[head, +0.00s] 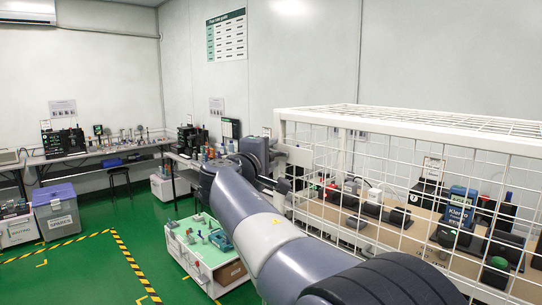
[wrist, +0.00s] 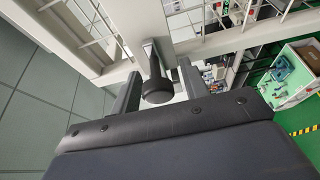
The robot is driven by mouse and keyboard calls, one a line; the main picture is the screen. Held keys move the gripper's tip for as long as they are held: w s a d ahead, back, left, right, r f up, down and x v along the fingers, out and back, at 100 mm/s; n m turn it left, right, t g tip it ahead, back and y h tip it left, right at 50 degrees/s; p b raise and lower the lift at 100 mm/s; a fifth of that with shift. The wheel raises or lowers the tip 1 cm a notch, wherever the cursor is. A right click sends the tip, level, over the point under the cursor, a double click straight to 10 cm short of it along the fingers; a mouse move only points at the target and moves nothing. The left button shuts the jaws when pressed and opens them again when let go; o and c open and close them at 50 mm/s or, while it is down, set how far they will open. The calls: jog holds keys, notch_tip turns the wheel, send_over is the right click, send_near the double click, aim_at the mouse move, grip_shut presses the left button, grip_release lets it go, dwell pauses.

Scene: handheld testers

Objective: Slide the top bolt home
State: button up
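The top bolt's dark round knob (wrist: 157,92) sits on a short stem near the middle of the wrist view, against the pale frame of the white wire cage (head: 400,118). My gripper (wrist: 157,85) is open, with one finger on each side of the knob and a visible gap on both sides. In the head view my gripper (head: 274,182) is at the cage's near left corner, beside a pale plate (head: 299,157). My wrist partly hides the bolt there, and I cannot tell how far it is slid.
Handheld testers, including a blue one (head: 460,207), stand on a brown shelf (head: 430,245) inside the cage. A white-and-green cart (head: 203,250) stands left of my arm. Benches (head: 100,155) line the far walls. Green floor is open at left.

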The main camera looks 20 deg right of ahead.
jog(key=b+v, duration=0.3)
jog(key=v, duration=0.7)
jog(key=shift+s+a, duration=0.25)
jog(key=shift+s, duration=0.05)
jog(key=p+x, duration=0.1)
jog(key=x, duration=0.2)
jog(key=p+x, duration=0.1)
jog(key=x, duration=0.3)
jog(key=p+x, duration=0.1)
jog(key=x, duration=0.2)
jog(key=shift+d, duration=0.5)
jog(key=shift+s+d, duration=0.1)
jog(key=shift+s, duration=0.3)
